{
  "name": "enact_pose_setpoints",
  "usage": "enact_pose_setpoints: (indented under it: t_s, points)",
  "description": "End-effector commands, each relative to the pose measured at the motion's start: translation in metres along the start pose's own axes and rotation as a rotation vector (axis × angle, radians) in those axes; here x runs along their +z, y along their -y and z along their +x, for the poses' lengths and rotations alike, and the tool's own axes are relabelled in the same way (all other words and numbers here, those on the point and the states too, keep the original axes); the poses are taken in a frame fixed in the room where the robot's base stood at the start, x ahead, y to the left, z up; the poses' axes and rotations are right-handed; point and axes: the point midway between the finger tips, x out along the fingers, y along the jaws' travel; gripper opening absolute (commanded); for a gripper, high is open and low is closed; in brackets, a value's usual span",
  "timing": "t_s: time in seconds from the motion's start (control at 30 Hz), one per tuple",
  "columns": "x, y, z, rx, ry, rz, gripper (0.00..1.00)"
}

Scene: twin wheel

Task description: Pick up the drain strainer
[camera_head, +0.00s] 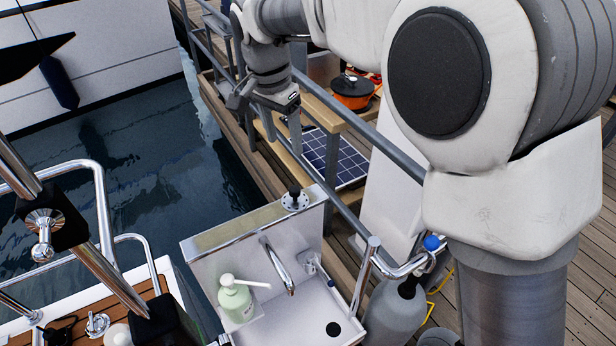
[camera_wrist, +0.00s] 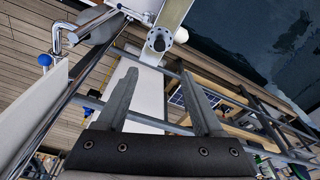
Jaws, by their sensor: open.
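The drain strainer (camera_head: 294,199) is a small round metal disc with holes around its rim and a black knob on top. It sits on the back ledge of the sink unit, and it also shows near the top of the wrist view (camera_wrist: 159,41).
The white sink (camera_head: 308,312) has a black drain hole (camera_head: 333,329), a curved faucet (camera_head: 278,268) and a green soap bottle (camera_head: 236,299). Grey railings (camera_head: 350,122) pass close to my gripper. An orange pot (camera_head: 352,92) and a solar panel (camera_head: 335,158) stand behind. Water lies at left.

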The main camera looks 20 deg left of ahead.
Motion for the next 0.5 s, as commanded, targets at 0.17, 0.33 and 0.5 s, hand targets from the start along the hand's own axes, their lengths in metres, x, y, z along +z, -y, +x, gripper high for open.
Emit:
enact_pose_setpoints:
  t_s: [0.17,0.33,0.5]
  points:
    - [0.002,0.001,0.029,0.006,0.003,0.001,0.69]
    - [0.002,0.000,0.067,0.006,0.003,0.000,0.69]
    - [0.001,0.000,0.100,0.005,0.003,0.000,0.69]
